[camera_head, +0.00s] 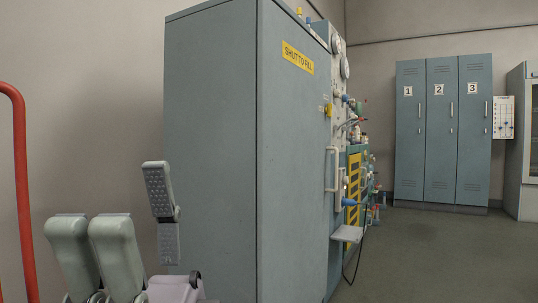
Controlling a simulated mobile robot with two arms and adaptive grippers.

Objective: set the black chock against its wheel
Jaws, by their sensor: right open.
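My right gripper (124,198) shows at the lower left, close to the camera. Its grey fingers point up and stand apart, with a textured pad facing me on the one at right. Nothing shows between them. The gripper stands in front of the bare wall and the left edge of a tall grey cabinet. The black chock and its wheel are not in view. My left gripper is not in view.
A tall grey cabinet (212,150) with a "SHUT TO FILL" label fills the centre. Gauges, valves and hoses line its right side. A red tube (20,170) stands at far left. Lockers (440,130) stand at the back. The floor (430,255) at right is clear.

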